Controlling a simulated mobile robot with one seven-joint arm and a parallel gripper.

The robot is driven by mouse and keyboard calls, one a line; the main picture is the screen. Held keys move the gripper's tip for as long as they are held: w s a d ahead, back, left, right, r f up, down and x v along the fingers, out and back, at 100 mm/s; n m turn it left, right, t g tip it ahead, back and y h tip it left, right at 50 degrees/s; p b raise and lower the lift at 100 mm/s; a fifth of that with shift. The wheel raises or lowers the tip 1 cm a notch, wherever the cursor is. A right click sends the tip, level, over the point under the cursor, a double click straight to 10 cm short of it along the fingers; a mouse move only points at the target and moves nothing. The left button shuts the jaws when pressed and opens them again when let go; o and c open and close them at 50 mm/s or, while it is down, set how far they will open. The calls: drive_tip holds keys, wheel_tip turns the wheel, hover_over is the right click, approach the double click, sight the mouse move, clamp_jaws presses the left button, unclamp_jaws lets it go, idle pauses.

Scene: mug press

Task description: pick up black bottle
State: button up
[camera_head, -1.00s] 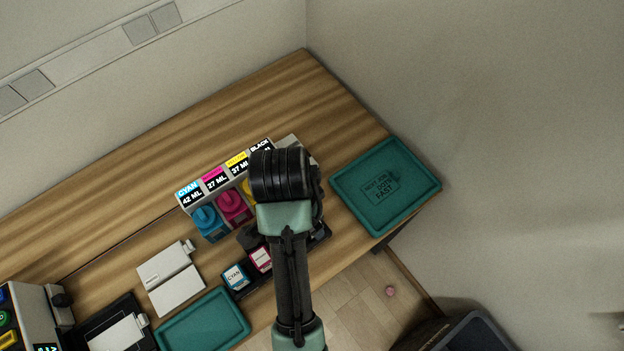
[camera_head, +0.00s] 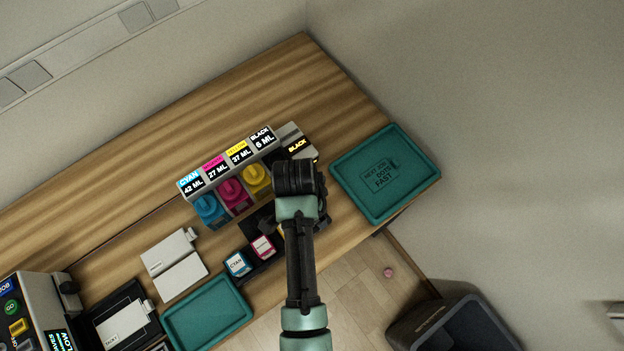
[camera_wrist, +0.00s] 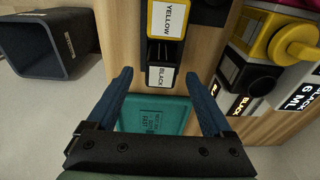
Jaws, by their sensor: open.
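The black bottle (camera_wrist: 162,78), with a white label reading BLACK, stands at the end of a dark rack in the wrist view. It shows between and ahead of the two blue fingers of my gripper (camera_wrist: 159,78), which are open with nothing gripped. I cannot tell how far the fingertips are from it. In the head view my arm hides the bottle and the fingers. The yellow bottle (camera_wrist: 168,20) stands beside the black bottle.
The ink station (camera_head: 228,165) with coloured tanks stands behind the rack; its black display reads 6 ML. Cyan (camera_head: 237,264) and magenta (camera_head: 263,247) bottles stand in the rack. A teal tray (camera_head: 425,180) lies right, another (camera_head: 243,303) front left. A bin (camera_head: 405,325) stands on the floor.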

drive_tip(key=shift+w+d+f, duration=0.1)
drive_tip(key=shift+w+f, duration=0.05)
drive_tip(key=shift+f, duration=1.1)
drive_tip(key=shift+c, duration=0.3)
clamp_jaws()
